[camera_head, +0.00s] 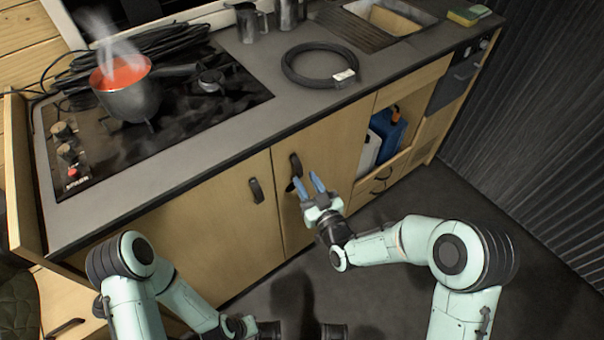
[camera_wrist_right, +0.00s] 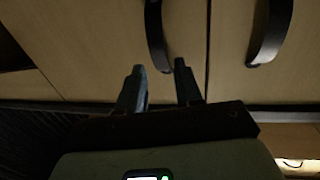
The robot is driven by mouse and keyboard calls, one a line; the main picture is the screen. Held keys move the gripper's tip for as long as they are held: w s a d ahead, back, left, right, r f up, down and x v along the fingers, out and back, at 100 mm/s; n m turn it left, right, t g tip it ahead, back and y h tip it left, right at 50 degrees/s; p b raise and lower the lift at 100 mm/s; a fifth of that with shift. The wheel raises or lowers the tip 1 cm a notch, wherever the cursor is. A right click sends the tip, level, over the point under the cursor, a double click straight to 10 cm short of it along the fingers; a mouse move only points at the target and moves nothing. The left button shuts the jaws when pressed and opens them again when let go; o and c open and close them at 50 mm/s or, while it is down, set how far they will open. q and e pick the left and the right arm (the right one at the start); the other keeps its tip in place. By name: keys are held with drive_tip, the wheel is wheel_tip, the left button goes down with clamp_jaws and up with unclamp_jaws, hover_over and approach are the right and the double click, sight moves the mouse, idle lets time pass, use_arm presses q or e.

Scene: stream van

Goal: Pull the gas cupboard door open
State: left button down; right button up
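Two wooden cupboard doors stand side by side under the worktop: a wide left door (camera_head: 215,235) with a dark handle (camera_head: 256,190), and a narrower door (camera_head: 287,215) with its own dark handle (camera_head: 295,165). Both look closed; no label tells which is the gas cupboard. My right gripper (camera_head: 308,181) is open and empty just below the narrower door's handle. In the right wrist view, that handle (camera_wrist_right: 154,35) ends between the fingertips (camera_wrist_right: 159,67) in the picture; contact cannot be told. My left gripper (camera_head: 243,326) is low at the bottom edge, its fingers unclear.
A steaming pot (camera_head: 130,95) of red food stands on the hob (camera_head: 200,115). A coiled hose (camera_head: 300,75) lies on the worktop (camera_head: 265,60). An open compartment right of the doors holds a blue canister (camera_head: 388,135). The dark floor (camera_head: 400,195) is clear.

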sight(300, 172)
drive_tip(key=shift+x, duration=1.7)
clamp_jaws()
